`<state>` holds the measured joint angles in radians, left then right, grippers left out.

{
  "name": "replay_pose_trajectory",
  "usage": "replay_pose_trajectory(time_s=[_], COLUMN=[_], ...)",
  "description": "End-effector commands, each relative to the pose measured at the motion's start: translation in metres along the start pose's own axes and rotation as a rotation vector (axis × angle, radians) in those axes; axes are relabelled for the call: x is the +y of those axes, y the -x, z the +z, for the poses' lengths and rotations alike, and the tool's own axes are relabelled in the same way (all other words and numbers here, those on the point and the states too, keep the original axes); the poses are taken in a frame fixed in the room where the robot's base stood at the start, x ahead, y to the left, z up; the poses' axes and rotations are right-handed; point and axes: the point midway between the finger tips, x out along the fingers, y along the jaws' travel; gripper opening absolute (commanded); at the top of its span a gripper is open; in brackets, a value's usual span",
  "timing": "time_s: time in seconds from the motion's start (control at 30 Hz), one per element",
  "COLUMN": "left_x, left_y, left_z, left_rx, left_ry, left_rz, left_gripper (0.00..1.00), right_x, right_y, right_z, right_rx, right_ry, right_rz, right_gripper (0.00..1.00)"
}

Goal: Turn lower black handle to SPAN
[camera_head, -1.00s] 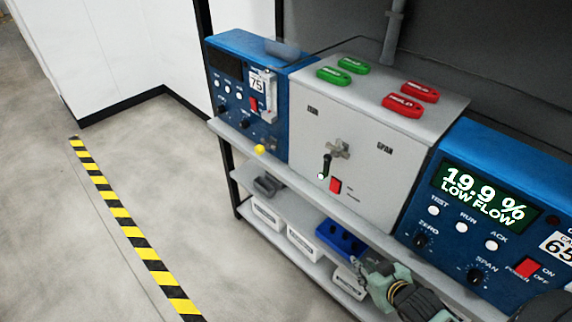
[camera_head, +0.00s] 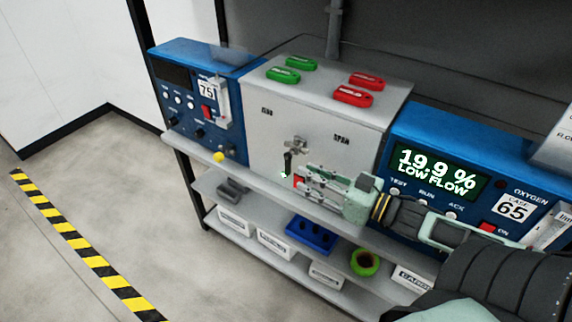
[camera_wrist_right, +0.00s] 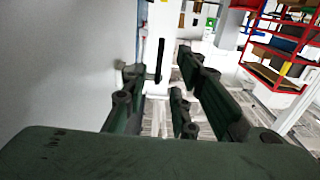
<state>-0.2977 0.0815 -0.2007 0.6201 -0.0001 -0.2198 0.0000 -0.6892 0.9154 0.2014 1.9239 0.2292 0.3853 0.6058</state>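The black handle (camera_head: 287,163) hangs down from a metal valve fitting (camera_head: 296,145) on the front of the grey cabinet (camera_head: 268,140), which has a ZERO label (camera_head: 267,111) at left and a SPAN label (camera_head: 341,138) at right. Its lower tip is pale. My right gripper (camera_head: 306,180) is in front of the cabinet, just right of the handle, pointing left. In the right wrist view the gripper (camera_wrist_right: 160,78) is open, and the handle (camera_wrist_right: 160,60) shows ahead in the gap between its fingers. I see no contact. My left gripper is out of view.
A red switch (camera_head: 299,182) sits behind my right gripper. Blue analysers stand left (camera_head: 240,110) and right (camera_head: 420,140) of the cabinet. A yellow knob (camera_head: 218,157) is at the shelf edge. White bins (camera_head: 277,244) are below. The floor at left is clear.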

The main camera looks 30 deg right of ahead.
Motion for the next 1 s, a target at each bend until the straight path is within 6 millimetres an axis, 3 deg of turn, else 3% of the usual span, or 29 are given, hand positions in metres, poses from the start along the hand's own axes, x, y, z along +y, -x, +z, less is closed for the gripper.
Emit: replay_pose_trajectory(time_s=[0.5, 1.0], left_x=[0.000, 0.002], left_y=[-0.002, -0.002], left_z=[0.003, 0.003], left_rx=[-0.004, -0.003], left_ry=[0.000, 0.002], left_rz=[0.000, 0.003], left_gripper=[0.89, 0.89], right_x=[0.000, 0.000], right_y=[-0.063, -0.074], right_z=[0.000, 0.001], right_rx=[0.001, -0.003], right_ry=[0.002, 0.001], right_rz=[0.002, 0.002], right_gripper=[0.26, 0.24])
